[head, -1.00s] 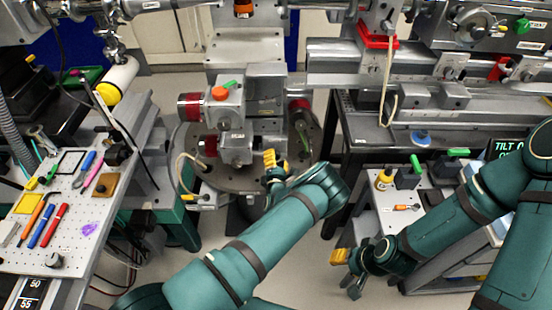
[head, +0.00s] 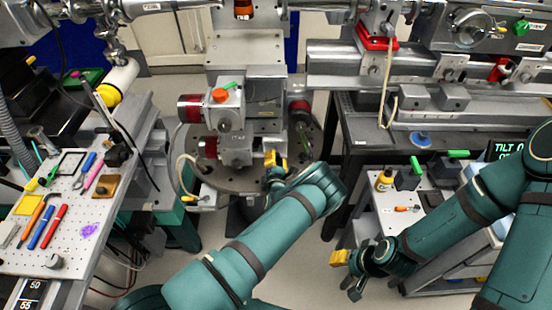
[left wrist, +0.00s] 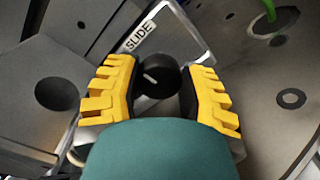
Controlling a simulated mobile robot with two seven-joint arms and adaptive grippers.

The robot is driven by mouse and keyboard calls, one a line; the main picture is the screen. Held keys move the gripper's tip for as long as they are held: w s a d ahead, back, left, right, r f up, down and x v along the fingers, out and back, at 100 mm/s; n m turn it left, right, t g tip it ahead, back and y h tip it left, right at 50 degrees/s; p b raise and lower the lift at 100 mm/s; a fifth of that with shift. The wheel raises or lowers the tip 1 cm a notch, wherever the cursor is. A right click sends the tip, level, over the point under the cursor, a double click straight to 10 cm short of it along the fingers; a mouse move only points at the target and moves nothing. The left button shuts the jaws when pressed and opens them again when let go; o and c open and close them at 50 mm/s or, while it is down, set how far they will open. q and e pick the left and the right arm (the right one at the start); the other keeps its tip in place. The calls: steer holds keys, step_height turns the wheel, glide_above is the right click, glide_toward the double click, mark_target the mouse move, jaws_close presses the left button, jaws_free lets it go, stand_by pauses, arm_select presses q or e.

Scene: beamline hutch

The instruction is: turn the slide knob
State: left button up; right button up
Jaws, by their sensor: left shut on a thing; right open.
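The slide knob (left wrist: 156,77) is a small black round knob with a white mark on its face, in the left wrist view. It stands beside a white label reading SLIDE (left wrist: 140,36). My left gripper (left wrist: 160,88) has its yellow fingers on either side of the knob and is shut on it. In the head view my left gripper (head: 274,162) is at the right side of the metal stage (head: 237,150), and the knob is hidden there. My right gripper (head: 346,272) is open and empty, low at the centre right, away from the stage.
The stage stands on a round plate (head: 210,179) with a cable looping at its left. A pegboard bench (head: 120,205) with pens and tools is at the left.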

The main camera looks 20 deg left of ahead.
arm_select(q)
steer(key=shift+r+n+p, duration=0.15)
steer(key=shift+n+p, duration=0.15)
steer(key=shift+n, duration=0.7)
steer(key=n+p, duration=0.1)
steer(key=n, duration=0.3)
steer(key=shift+a+r, duration=0.1)
steer(key=n, duration=0.4)
steer(key=shift+p, duration=0.35)
steer(key=n, duration=0.3)
steer(key=shift+a+n, duration=0.15)
steer(key=shift+n, duration=0.15)
steer(key=n, duration=0.4)
steer(key=shift+n+p, duration=0.3)
steer(key=shift+p, duration=0.05)
steer(key=n, duration=0.4)
steer(key=shift+a+n, duration=0.1)
steer(key=shift+n, duration=0.3)
